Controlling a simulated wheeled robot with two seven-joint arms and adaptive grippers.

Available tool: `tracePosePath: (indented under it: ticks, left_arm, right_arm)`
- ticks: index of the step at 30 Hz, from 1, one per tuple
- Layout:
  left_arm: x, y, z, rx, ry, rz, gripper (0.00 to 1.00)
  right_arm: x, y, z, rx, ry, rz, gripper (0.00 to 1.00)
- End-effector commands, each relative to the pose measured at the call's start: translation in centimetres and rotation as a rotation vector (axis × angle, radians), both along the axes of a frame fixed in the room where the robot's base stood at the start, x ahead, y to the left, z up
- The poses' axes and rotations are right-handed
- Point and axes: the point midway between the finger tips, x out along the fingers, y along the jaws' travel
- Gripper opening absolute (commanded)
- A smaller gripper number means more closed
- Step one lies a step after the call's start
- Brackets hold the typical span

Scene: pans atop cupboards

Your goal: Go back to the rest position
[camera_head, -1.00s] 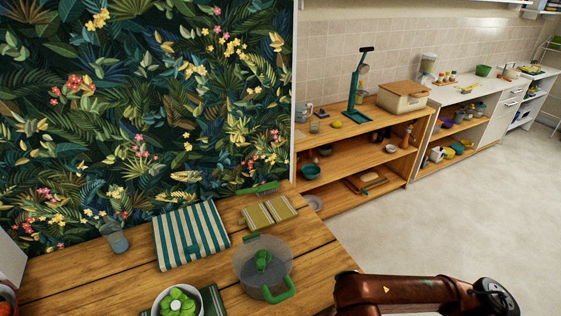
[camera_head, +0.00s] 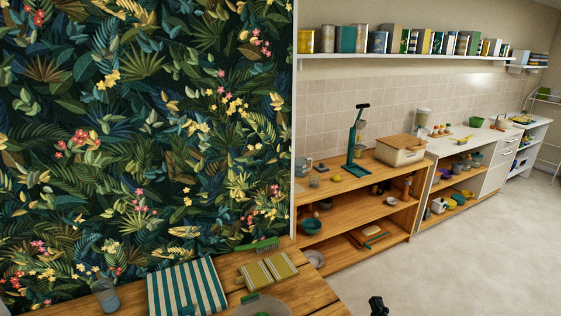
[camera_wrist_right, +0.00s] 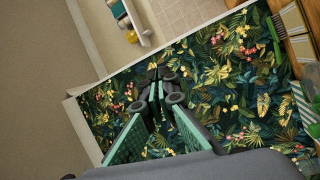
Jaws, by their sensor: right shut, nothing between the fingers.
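My right gripper (camera_head: 377,306) shows only as a small dark tip at the bottom edge of the head view, over the floor to the right of the wooden table. In the right wrist view my right gripper (camera_wrist_right: 158,90) is shut and empty, its green-padded fingers in front of the leafy wall. My left gripper is in neither view. The pot with a glass lid (camera_head: 265,306) is cut off by the bottom edge of the head view.
Wooden shelves (camera_head: 345,229) stand behind. The pale floor (camera_head: 465,270) at right is clear.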

Motion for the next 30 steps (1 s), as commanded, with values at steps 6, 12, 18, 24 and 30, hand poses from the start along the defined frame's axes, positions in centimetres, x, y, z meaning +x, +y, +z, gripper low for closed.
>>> tracePosePath:
  ticks: [6, 12, 18, 24, 30]
  left_arm:
    - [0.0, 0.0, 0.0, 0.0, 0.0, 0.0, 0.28]
    - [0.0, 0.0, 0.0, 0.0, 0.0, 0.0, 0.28]
    - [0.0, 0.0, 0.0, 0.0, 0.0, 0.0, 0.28]
    - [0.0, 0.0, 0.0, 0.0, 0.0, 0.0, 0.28]
    - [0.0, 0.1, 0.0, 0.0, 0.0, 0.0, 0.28]
  right_arm:
    - [-2.1, -7.2, -14.5, 0.338, 0.405, -0.177, 0.0]
    - [-8.8, -11.1, -26.8, 0.622, 0.737, -0.374, 0.0]
    - [-17.4, -12.5, -35.6, 0.848, 1.002, -0.571, 0.0]
    - [-24.6, -12.4, -40.3, 0.993, 1.177, -0.725, 0.0]
    - [-30.1, -11.8, -43.8, 1.095, 1.308, -0.848, 0.0]
